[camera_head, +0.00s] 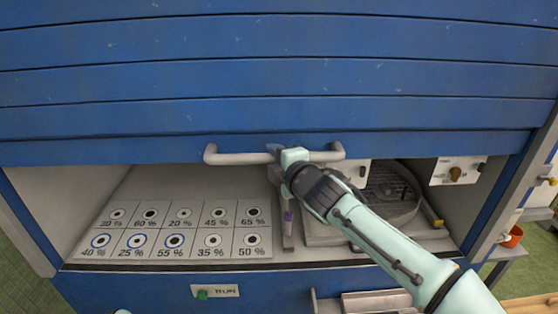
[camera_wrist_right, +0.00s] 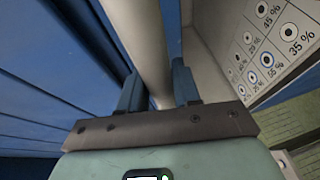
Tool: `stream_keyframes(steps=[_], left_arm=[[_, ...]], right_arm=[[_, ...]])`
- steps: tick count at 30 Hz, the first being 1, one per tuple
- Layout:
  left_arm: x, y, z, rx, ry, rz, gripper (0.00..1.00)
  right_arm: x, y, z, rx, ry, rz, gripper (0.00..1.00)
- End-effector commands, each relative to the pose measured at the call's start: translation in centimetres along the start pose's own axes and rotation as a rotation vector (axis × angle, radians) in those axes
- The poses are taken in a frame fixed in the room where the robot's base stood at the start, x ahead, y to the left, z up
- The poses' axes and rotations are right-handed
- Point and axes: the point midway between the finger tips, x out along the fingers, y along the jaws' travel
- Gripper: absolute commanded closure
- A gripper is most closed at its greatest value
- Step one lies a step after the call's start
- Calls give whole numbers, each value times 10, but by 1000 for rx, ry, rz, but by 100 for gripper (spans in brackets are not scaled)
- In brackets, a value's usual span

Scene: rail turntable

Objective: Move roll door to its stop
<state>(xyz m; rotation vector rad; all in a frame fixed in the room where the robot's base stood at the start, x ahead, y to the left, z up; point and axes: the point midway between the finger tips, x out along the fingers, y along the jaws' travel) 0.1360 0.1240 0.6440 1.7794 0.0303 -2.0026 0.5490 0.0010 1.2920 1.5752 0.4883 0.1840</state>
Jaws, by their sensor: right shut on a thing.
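The blue slatted roll door (camera_head: 270,85) covers the upper part of the cabinet, with its lower edge above an open gap. A grey bar handle (camera_head: 235,158) runs along the door's lower edge. My right gripper (camera_head: 275,150) is at the middle of the handle. In the right wrist view, the handle (camera_wrist_right: 150,40) passes between the two blue fingers of my right gripper (camera_wrist_right: 157,88), which are shut on it. The blue door slats (camera_wrist_right: 50,80) show to the left there. My left gripper is not in view.
Below the door, a panel of percent-labelled round marks (camera_head: 180,232) lies at the left of the cabinet floor. A round grated device (camera_head: 390,195) and a white box with a knob (camera_head: 457,171) stand at the right. A green RUN button (camera_head: 202,295) is on the front.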

Motion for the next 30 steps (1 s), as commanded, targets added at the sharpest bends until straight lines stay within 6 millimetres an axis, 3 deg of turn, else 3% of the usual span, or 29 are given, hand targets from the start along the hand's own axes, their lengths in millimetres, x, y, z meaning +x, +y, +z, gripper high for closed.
stream_keyframes(steps=[8,9,10,22,30], left_arm=[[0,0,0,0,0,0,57],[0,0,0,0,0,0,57],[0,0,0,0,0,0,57],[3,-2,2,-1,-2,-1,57],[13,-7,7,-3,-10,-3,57]], right_arm=[[-1,1,2,0,-5,2,100],[-1,1,2,0,-5,2,55],[0,1,2,0,-5,2,47],[-8,-1,1,1,-2,0,47],[-61,-1,2,-1,-5,1,47]])
